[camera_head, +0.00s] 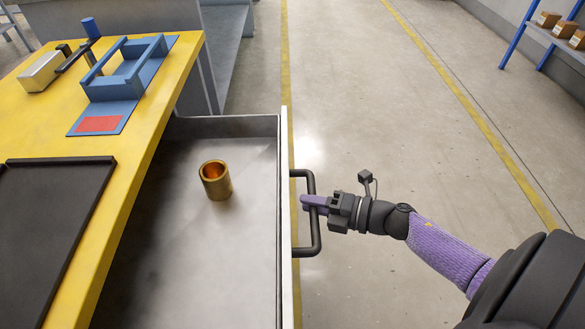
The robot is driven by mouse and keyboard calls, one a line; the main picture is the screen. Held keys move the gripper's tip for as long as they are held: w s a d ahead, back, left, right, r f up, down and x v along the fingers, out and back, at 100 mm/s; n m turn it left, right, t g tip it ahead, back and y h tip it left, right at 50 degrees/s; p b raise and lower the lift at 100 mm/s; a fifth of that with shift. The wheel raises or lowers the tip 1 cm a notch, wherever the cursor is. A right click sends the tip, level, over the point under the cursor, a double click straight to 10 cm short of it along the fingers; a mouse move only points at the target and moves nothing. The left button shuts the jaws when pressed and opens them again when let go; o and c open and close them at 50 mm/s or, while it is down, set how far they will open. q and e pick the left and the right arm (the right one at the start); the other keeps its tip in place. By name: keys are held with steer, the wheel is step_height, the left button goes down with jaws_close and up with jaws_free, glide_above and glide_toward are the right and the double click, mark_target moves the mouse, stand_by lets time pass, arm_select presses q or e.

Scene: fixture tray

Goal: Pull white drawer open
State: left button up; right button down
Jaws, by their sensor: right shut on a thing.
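The white drawer (287,230) is pulled out from under the yellow table. Its white front panel is seen edge-on, and its grey inside shows. A black handle (316,230) sticks out from the front panel. My right gripper (309,203) is shut on the handle's bar, near its middle, with the arm coming in from the right. A brass-coloured hollow cylinder (216,181) stands upright inside the drawer. My left gripper is not in view.
The yellow table (140,150) on the left carries a blue fixture (124,77), a red patch, a metal block (41,72) and a black tray (110,160). The floor right of the drawer is clear. A shelf with several boxes (548,19) stands far right.

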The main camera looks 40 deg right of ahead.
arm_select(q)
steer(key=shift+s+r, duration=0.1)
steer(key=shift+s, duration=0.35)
arm_select(e)
steer(key=shift+s+d, duration=0.5)
steer(key=shift+d, duration=0.25)
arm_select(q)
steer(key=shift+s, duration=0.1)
arm_select(e)
steer(key=c, duration=0.5)
jaws_free()
steer(key=shift+c, duration=0.2)
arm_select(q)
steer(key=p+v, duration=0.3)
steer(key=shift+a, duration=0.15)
arm_select(e)
steer(key=v, duration=1)
